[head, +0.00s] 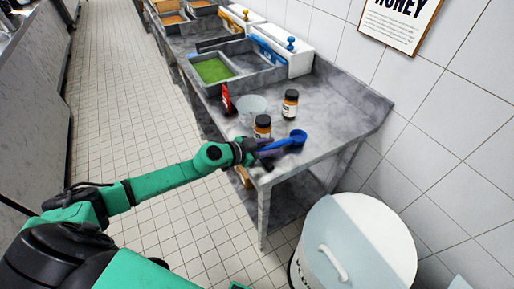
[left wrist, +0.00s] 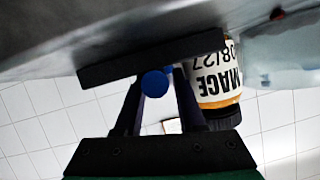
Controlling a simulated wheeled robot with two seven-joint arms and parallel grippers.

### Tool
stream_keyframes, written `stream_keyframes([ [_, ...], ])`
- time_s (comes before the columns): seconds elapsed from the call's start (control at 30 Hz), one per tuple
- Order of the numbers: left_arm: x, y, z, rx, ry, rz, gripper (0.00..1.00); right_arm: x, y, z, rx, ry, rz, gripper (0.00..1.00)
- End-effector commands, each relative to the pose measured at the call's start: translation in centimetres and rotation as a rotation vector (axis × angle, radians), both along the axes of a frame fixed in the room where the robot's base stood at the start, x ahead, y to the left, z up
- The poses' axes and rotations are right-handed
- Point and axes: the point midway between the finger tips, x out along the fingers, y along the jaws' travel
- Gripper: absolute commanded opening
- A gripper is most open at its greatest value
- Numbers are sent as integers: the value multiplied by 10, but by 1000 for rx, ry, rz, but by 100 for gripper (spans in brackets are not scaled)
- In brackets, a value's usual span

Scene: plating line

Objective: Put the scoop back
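The blue scoop (head: 298,137) shows at the front end of the grey counter in the head view, its bowl to the right and its handle running left to my left gripper (head: 266,149). The gripper's dark purple fingers lie along both sides of the handle and appear shut on it. In the left wrist view, a round blue part of the scoop (left wrist: 155,83) shows between the fingers. Whether the scoop touches the counter is hard to tell. A brown jar (head: 263,126) with a white-orange label stands just behind the scoop; its label reads MACE in the left wrist view (left wrist: 215,78). My right gripper is not in view.
A second jar (head: 290,104), a translucent container (head: 252,106) and a red item (head: 227,99) stand farther back on the counter (head: 340,107). Pans, one with green contents (head: 212,70), and white boxes (head: 291,62) lie beyond. A lidded bin (head: 350,245) stands at the lower right.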

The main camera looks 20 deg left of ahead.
Motion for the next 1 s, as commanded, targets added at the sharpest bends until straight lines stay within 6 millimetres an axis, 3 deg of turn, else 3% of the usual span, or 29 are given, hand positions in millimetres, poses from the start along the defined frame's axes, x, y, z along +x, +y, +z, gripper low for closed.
stream_keyframes([
  [0.3, -41, 27, 16, 5, 4, -5, 39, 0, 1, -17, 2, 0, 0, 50],
  [0.63, -63, 41, 27, 3, 5, -4, 39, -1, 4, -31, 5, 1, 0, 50],
  [1.0, -83, 56, 43, -2, 2, -4, 39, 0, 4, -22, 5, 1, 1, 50],
])
